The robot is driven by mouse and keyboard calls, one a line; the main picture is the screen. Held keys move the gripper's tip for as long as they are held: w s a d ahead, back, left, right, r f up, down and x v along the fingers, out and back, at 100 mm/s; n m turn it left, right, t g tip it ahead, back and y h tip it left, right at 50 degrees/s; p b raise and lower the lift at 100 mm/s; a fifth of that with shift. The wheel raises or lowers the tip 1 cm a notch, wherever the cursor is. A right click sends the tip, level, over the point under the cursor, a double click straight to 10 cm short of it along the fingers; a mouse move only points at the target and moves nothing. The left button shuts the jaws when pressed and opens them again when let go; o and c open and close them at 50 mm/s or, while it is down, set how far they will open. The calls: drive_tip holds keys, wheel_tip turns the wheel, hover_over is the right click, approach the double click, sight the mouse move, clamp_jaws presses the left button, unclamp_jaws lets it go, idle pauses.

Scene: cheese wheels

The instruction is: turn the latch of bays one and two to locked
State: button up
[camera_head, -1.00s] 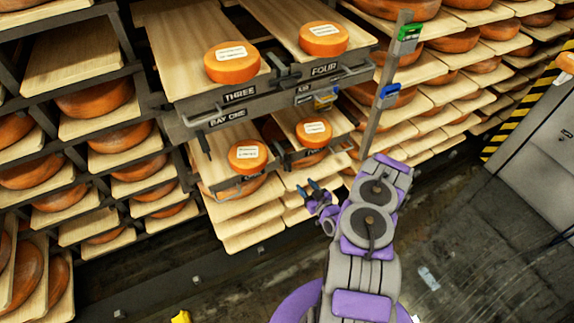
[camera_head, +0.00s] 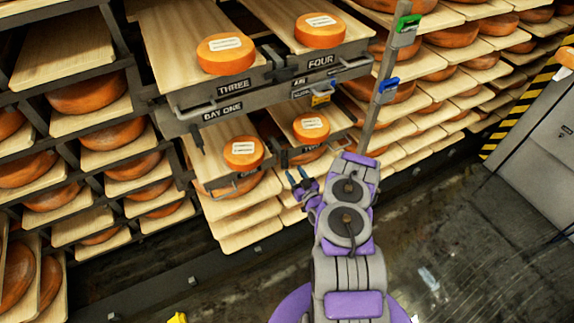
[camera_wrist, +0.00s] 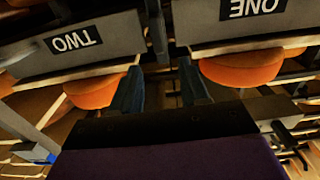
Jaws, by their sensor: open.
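The bay one front (camera_wrist: 250,25) and bay two front (camera_wrist: 80,45) show upside down in the wrist view. A dark upright bar, seemingly their latch (camera_wrist: 157,32), sits in the gap between them. I cannot tell its setting. In the head view, bay one's cheese (camera_head: 243,151) and bay two's cheese (camera_head: 311,126) rest on boards below the upper bays. My gripper (camera_head: 297,179) is open and empty, just in front of and below these two bays. In the wrist view its dark fingers (camera_wrist: 162,92) stand apart, with the bar beyond the gap between them.
Bay three (camera_head: 233,87) and bay four (camera_head: 321,62) are above, with a dark latch (camera_head: 270,57) between them. A grey post (camera_head: 384,95) with green and blue tags stands at right. A dark handle (camera_head: 197,138) hangs at left.

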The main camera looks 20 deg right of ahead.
sight(287, 162)
drive_tip(key=w+b, duration=0.2)
drive_tip(key=w, duration=0.5)
drive_tip(key=shift+w+a, duration=0.1)
drive_tip(key=shift+a, duration=0.05)
clamp_jaws()
